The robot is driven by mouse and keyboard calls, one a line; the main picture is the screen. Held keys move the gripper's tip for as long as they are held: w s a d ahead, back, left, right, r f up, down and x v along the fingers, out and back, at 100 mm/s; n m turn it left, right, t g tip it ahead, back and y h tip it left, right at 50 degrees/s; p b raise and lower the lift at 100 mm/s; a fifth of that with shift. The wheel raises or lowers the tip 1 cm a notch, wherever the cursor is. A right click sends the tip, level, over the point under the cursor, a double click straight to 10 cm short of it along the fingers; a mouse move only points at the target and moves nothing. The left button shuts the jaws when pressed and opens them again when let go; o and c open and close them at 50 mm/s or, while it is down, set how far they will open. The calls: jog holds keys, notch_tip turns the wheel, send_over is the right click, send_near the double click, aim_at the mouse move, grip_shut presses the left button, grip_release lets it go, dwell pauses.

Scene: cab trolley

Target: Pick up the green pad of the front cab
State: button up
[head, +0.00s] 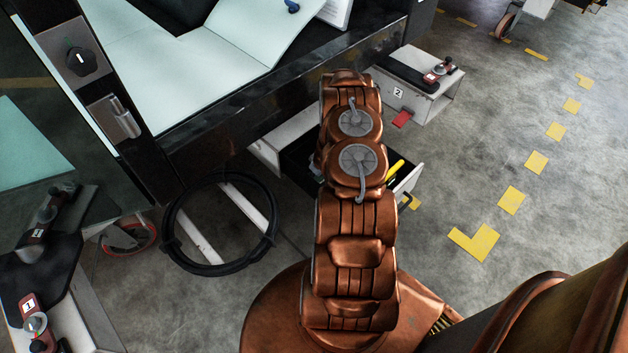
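I see no green pad in the head view. A low white cab (408,178) stands in front of me behind my copper-coloured arm, with a dark open top or drawer and a yellow item (395,169) at its right side. My arm covers much of this cab, so part of its contents is hidden. A third cab (75,312), labelled 1, is at the lower left. My gripper does not show.
A black-framed bench (260,108) with pale panels fills the upper left. A black hoop (171,225) lies left of my arm, near a caster wheel (130,236). The grey floor (485,150) at right is open, with yellow dashes.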

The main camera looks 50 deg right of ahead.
jog(key=shift+w+f, duration=0.2)
jog(key=shift+f, duration=0.4)
jog(key=c, duration=1)
jog(key=shift+s+d+r+p, duration=0.1)
jog(key=shift+d+r+p, duration=0.1)
jog(key=shift+r+p, duration=0.3)
notch_tip(320, 180, up, 6)
jog(key=shift+f+p, duration=0.1)
jog(key=shift+p, duration=0.6)
jog(key=shift+s+d+r, duration=0.1)
jog(key=shift+d+r, duration=0.1)
jog(key=shift+r, duration=0.15)
jog(key=s+d+p, duration=0.1)
jog(key=s+d, duration=0.2)
jog(key=d, duration=0.2)
jog(key=s+d+p, duration=0.1)
jog(key=s+d, duration=0.3)
jog(key=d, duration=0.1)
jog(key=s+d+p, duration=0.1)
jog(key=s+d, duration=0.3)
jog(key=d, duration=0.1)
jog(key=shift+d+f, duration=0.25)
jog(key=shift+d, duration=0.1)
